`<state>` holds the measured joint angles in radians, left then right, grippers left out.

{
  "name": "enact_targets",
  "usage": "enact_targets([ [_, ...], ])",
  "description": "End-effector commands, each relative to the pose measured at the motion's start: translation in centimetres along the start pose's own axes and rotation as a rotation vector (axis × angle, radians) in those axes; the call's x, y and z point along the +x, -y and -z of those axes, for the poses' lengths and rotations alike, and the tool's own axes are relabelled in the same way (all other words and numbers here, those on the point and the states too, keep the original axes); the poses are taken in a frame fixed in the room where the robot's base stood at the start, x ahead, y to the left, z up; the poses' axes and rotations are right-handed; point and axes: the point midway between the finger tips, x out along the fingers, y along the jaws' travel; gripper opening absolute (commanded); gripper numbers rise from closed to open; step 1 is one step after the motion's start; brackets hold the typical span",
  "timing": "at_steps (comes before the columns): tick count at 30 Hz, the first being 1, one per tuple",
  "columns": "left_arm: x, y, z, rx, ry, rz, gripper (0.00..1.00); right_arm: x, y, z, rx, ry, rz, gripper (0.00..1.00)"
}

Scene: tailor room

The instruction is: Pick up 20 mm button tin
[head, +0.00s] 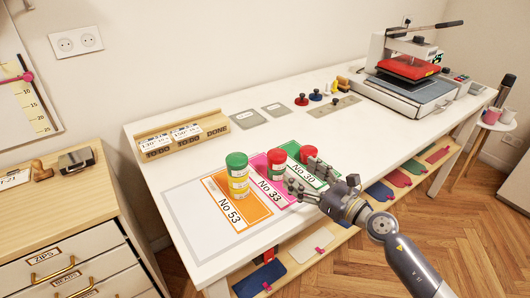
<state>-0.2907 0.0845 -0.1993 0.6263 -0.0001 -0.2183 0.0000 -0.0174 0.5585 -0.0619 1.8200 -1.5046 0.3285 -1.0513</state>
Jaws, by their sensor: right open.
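Small lidded tins stand on coloured cards near the front of the white table; their size labels are too small to read, so I cannot tell which is the 20 mm button tin. A yellow tin with a green lid (238,180) stands on the orange No 53 card (233,211). A red-topped tin (277,163) stands on the pink No 33 card (272,188). Another red-topped tin (308,153) is at the green No 30 card (290,148), partly hidden by my right gripper (303,178). The gripper is open, close in front of that tin; contact is unclear. My left gripper is not in view.
A wooden holder (183,137) and grey plates (247,119) lie behind the tins. A heat press (405,85) stands at the far right end. A drawer cabinet (70,225) is at the left.

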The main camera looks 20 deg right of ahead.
Motion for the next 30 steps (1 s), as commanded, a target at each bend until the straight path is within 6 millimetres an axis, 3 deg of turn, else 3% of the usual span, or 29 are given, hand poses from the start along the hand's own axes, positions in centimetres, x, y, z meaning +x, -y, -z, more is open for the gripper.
enact_targets([
  [9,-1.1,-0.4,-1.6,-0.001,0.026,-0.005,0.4,4.3,0.1,-0.3,0.004,0.003,0.002,0.7],
  [14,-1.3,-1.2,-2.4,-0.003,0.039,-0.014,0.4,5.5,0.0,-0.2,0.002,0.001,0.0,0.7],
  [24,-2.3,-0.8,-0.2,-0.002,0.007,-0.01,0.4,9.9,0.1,-1.0,0.004,0.002,0.001,0.7],
  [30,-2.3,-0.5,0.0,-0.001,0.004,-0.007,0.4,10.7,0.0,-0.9,0.001,0.0,0.0,0.7],
])
